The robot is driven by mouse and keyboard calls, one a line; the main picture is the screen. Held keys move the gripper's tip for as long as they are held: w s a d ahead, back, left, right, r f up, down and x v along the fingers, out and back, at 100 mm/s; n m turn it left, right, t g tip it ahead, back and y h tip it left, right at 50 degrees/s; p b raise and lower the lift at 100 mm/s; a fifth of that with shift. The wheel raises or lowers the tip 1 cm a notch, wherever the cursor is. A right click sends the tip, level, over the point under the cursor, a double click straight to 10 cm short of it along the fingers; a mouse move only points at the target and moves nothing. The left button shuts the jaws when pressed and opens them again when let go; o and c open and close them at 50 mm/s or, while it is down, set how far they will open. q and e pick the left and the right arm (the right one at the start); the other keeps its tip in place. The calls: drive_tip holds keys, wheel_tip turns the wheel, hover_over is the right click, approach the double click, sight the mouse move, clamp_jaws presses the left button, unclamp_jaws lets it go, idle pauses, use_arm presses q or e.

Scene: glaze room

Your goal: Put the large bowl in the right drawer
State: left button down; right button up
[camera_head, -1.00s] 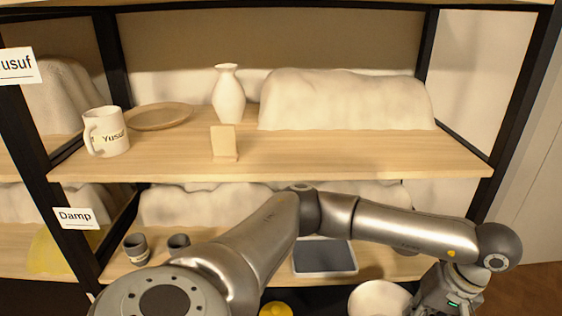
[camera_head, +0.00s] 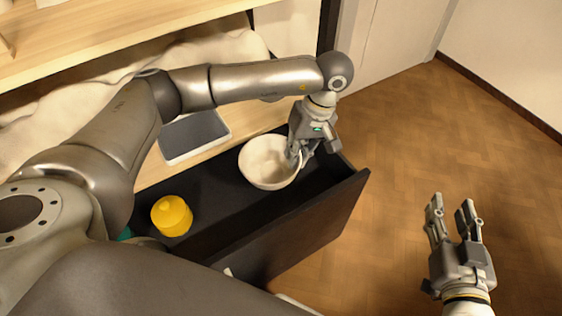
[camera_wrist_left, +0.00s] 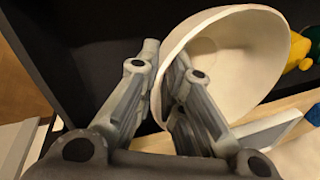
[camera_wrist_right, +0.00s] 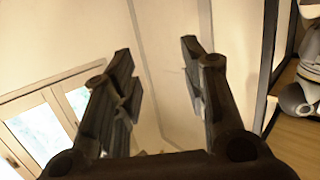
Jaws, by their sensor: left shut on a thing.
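The large white bowl (camera_head: 262,162) is at the right end of the open black drawer (camera_head: 212,207) in the head view. It is within or just above the drawer; its contact with the bottom is hidden. My left gripper (camera_head: 300,157) is shut on the bowl's rim on its right side. In the left wrist view the bowl (camera_wrist_left: 235,62) appears tilted, with its rim between the fingers (camera_wrist_left: 168,85). My right gripper (camera_head: 454,215) is open and empty, over the floor to the right of the drawer. Its spread fingers show in the right wrist view (camera_wrist_right: 158,75).
A dark-topped tray (camera_head: 194,136) lies on the shelf behind the drawer. The drawer's front panel (camera_head: 305,235) rises in front. Wooden floor (camera_head: 420,130) lies open to the right.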

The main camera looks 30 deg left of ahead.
use_arm(q)
wheel_tip(320, 180, down, 10)
drive_tip(key=shift+r+b, duration=0.25)
drive_tip(key=shift+b, duration=0.8)
drive_tip(key=shift+w+a, duration=0.3)
drive_tip(key=shift+a, duration=0.1)
drive_tip(key=a, duration=0.1)
drive_tip(key=w+b, duration=0.1)
drive_tip(key=a+f, duration=0.1)
drive_tip(key=shift+w+a, duration=0.25)
drive_tip(key=shift+a, duration=0.1)
drive_tip(key=shift+f+b, duration=0.1)
drive_tip(key=shift+b, duration=0.2)
drive_tip(key=c, duration=1.5)
unclamp_jaws()
drive_tip(key=shift+c, duration=0.2)
use_arm(e)
drive_tip(key=s+r+t+y, duration=0.2)
drive_tip(key=r+t, duration=0.3)
drive_tip(key=r, duration=0.3)
drive_tip(key=s+a+r+t+y, duration=0.1)
drive_tip(key=s+r+t, duration=0.1)
drive_tip(key=r+t, duration=0.3)
wheel_tip(320, 180, up, 3)
drive_tip(key=shift+s+r+t+y, duration=0.15)
drive_tip(key=shift+s+t+y, duration=0.2)
drive_tip(key=shift+t+y, duration=0.05)
